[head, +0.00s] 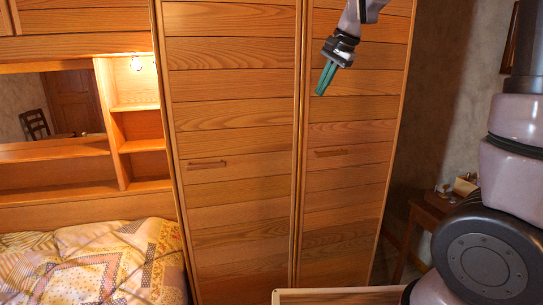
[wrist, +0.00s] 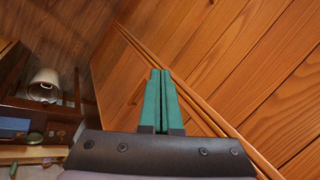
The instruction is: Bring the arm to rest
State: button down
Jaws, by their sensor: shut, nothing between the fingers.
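My gripper (head: 325,79) hangs in front of the upper part of the right wardrobe door (head: 352,188) in the head view, its green fingers pointing down and slightly left. In the wrist view the two green fingers of my gripper (wrist: 161,88) are together and hold nothing. The wardrobe's wooden doors fill the right side of that view. My arm comes in from the top edge of the head view, and more of my arm shows at the right.
The left wardrobe door (head: 235,215) looks closed. A bed (head: 95,262) lies at the lower left, below open shelves (head: 139,125). A small side table (head: 428,211) stands right of the wardrobe. A lampshade (wrist: 45,85) shows in the wrist view.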

jog(key=s+d+n+t, duration=0.1)
jog(key=s+d, duration=0.4)
jog(key=s, duration=0.7)
jog(key=s+d+n+t+h, duration=0.1)
jog(key=s+d+n, duration=0.2)
jog(key=s, duration=0.9)
jog(key=shift+d+f+t+h, duration=0.25)
jog(key=shift+d+t+h, duration=0.05)
jog(key=shift+d, duration=0.95)
jog(key=shift+s, duration=0.1)
